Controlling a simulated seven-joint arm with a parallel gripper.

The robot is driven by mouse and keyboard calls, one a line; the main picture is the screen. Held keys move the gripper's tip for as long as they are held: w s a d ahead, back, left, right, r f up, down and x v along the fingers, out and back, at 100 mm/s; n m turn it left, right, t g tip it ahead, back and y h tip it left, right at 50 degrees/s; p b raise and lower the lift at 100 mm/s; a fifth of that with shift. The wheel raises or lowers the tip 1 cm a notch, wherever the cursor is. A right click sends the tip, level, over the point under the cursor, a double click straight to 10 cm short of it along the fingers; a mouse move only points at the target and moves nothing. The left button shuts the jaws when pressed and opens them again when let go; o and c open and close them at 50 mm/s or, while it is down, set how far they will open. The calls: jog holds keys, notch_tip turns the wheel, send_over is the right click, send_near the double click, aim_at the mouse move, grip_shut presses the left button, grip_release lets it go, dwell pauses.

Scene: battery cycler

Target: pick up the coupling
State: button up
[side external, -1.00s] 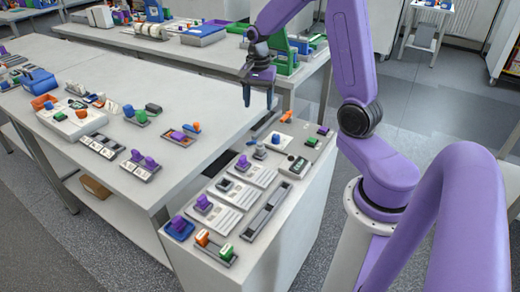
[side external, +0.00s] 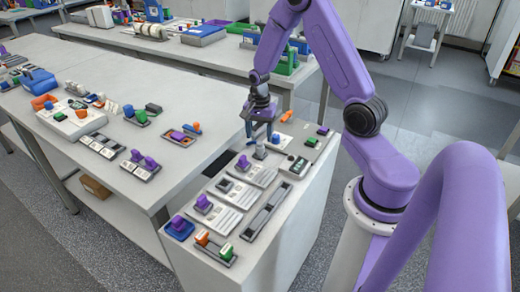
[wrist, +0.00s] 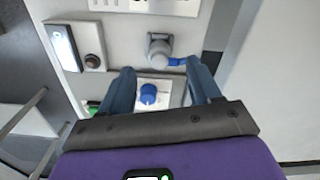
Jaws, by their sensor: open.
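A small grey, rounded fitting with a blue arm at its side, which looks like the coupling (wrist: 159,50), stands on the bench top in the wrist view. In the side external view the grey piece (side external: 260,153) stands just below my gripper (side external: 259,137). My gripper points down with its fingers apart and nothing between them that I can see held. In the wrist view the two dark blue fingers (wrist: 161,68) reach to either side, with the grey fitting just beyond their tips. I cannot tell the exact height gap.
A white plate with a blue knob (wrist: 148,94) shows between the fingers. A grey unit with a lit panel (wrist: 63,48) is at left. Purple blocks (side external: 203,203), flat white cards (side external: 236,192) and a long grey tray (side external: 266,212) crowd the bench. A purple piece (side external: 243,162) is close by.

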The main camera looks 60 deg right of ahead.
aim_at(260, 143)
jog(key=shift+d+f, duration=0.1)
jog(key=shift+f, duration=2.5)
grip_shut()
